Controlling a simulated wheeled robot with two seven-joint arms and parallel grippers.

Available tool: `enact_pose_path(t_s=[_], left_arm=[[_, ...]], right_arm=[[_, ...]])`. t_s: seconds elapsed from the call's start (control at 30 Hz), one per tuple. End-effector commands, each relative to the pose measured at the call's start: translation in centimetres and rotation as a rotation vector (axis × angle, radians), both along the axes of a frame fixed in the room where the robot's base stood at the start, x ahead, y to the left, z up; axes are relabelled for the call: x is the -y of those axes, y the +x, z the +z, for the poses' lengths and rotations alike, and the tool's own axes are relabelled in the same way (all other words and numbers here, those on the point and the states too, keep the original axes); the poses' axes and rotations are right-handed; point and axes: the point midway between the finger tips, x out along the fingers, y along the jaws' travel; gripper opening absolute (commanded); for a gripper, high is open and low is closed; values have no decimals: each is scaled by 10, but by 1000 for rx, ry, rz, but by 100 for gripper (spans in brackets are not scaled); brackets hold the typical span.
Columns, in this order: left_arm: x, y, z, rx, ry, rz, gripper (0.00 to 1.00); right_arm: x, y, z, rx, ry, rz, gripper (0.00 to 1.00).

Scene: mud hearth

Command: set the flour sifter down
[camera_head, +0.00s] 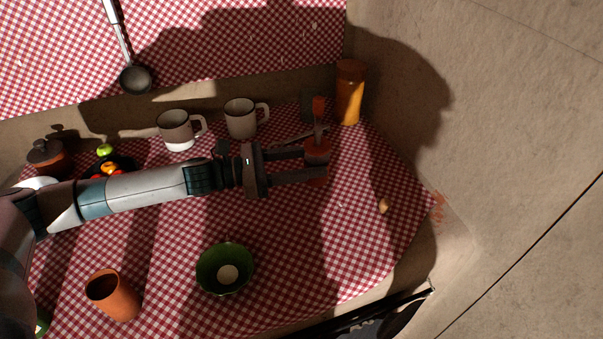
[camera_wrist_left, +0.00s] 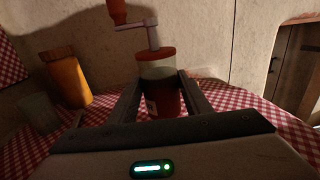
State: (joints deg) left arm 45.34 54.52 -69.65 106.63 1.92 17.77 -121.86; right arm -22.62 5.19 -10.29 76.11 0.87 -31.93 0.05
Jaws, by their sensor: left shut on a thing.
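The flour sifter (camera_head: 317,150) is a reddish-brown cylinder with a crank and an orange knob on top. My left gripper (camera_head: 320,163) reaches in from the left, shut around its body, over the right part of the checked cloth (camera_head: 345,235). My right gripper is not in view.
An orange jar (camera_head: 350,92) stands behind the sifter near the wall. Two mugs (camera_head: 240,118) (camera_head: 177,130) stand at the back. A green bowl (camera_head: 212,283) and a clay cup (camera_head: 118,297) are in front. A small tan bulb (camera_head: 383,205) lies right. Cloth between sifter and bowl is clear.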

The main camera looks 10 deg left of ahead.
Motion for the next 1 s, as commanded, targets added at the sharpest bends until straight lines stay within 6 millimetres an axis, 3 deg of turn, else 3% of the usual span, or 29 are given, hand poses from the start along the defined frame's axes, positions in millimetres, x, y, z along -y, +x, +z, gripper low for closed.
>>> enact_pose_path(t_s=[0.2,0.57,1.0], left_arm=[[-17,5,-10,0,0,0,15],[-17,5,-12,-1,0,-1,15],[-17,5,-51,-1,0,-1,15]], right_arm=[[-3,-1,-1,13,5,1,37],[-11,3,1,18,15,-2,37],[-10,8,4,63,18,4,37]])
